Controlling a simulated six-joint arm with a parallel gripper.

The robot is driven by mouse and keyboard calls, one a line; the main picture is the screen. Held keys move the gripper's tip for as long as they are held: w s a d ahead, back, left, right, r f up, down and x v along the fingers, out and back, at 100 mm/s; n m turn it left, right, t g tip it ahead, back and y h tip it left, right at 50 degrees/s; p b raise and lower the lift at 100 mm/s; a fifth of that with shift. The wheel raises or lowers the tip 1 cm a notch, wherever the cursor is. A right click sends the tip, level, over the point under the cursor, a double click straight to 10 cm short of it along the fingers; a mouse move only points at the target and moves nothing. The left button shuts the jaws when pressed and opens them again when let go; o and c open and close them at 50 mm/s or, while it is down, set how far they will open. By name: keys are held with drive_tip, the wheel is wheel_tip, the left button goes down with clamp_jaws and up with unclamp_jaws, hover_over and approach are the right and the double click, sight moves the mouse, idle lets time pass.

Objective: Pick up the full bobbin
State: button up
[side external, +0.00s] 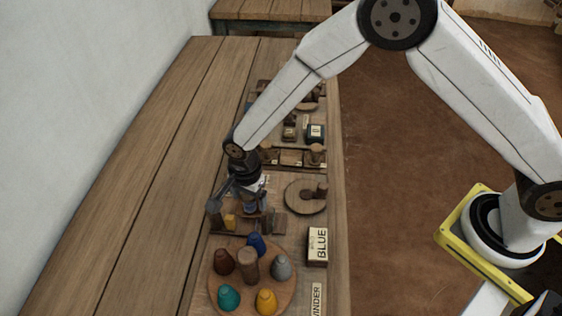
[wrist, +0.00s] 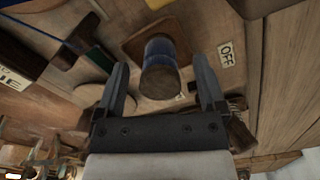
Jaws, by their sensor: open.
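The full bobbin (wrist: 160,52), wound with blue thread and with a brownish end facing the camera, shows in the wrist view between and slightly beyond my finger tips. In the side external view a small patch of its blue (side external: 251,208) shows below my gripper. My gripper (wrist: 161,72) is open, one finger on each side of the bobbin, with visible gaps. In the side external view my gripper (side external: 250,192) is low over the winder's wooden parts (side external: 262,222). How far the finger tips are from the bobbin in depth, I cannot tell.
A turntable (side external: 213,290) with several coloured cones and a central peg stands in front. A box marked BLUE (side external: 317,246) and a round disc (side external: 298,203) with a peg are to the right. An OFF label (wrist: 226,54) is near one finger. The bench's left side is clear.

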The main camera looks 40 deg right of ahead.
drive_tip(key=shift+f, duration=0.5)
clamp_jaws()
drive_tip(key=shift+r, duration=0.15)
drive_tip(key=shift+r, duration=0.8)
drive_tip(key=s+d+r, duration=0.2)
drive_tip(key=s+r, duration=0.3)
drive_tip(key=s, duration=0.1)
drive_tip(key=s+d+r, duration=0.3)
drive_tip(key=s+r, duration=0.3)
drive_tip(key=shift+s+d, duration=0.35)
drive_tip(key=shift+s, duration=0.05)
drive_tip(key=shift+r, duration=0.1)
